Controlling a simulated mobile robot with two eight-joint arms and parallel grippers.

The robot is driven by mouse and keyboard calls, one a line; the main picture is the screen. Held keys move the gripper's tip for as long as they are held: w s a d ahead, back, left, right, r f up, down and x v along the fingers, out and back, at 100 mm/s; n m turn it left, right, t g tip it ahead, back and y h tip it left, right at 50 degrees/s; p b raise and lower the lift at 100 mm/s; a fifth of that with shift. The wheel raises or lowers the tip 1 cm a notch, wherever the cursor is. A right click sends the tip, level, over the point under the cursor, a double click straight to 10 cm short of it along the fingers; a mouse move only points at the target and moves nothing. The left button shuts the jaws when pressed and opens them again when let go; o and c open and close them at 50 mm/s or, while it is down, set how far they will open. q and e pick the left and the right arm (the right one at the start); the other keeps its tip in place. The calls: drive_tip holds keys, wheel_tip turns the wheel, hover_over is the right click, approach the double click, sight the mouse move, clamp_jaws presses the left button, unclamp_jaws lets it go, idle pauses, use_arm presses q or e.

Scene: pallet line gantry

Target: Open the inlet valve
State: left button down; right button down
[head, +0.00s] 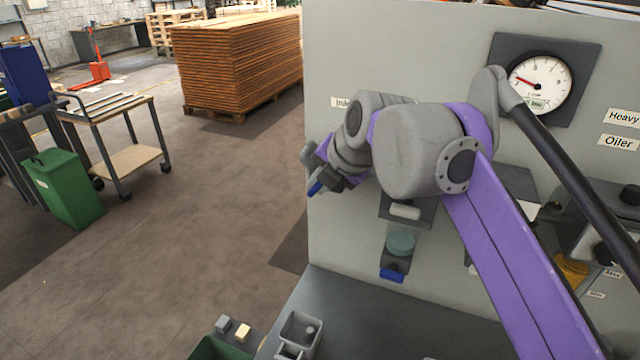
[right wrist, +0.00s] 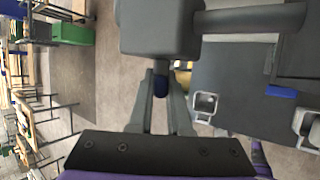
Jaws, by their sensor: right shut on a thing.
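A label beginning "Inle" (head: 340,102), partly hidden by my right arm, is on the grey panel's left side. My right gripper (head: 322,182) is at the panel's left edge, largely hidden behind its own wrist in the head view. The handle sits just below a dark grey valve body (right wrist: 160,28) with a pipe running right. A bit of blue also shows at the gripper in the head view (head: 316,188). My left gripper is in neither view.
The grey panel (head: 330,225) carries a round gauge (head: 541,84), its red needle pointing left. A bowl unit with a blue lower tab (head: 392,273) hangs below my arm. A cart (head: 125,158) and green bin (head: 65,190) stand left; open floor lies between.

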drive_tip(key=shift+y, duration=0.3)
drive_tip(key=c, duration=0.9)
unclamp_jaws()
drive_tip(key=shift+o, duration=0.2)
drive_tip(key=shift+s, duration=0.1)
drive_tip(key=v, duration=1)
drive_tip(key=shift+s+r+p, duration=0.2)
drive_tip(key=shift+r+p, duration=0.05)
drive_tip(key=shift+p, duration=0.2)
drive_tip(key=shift+d, duration=0.15)
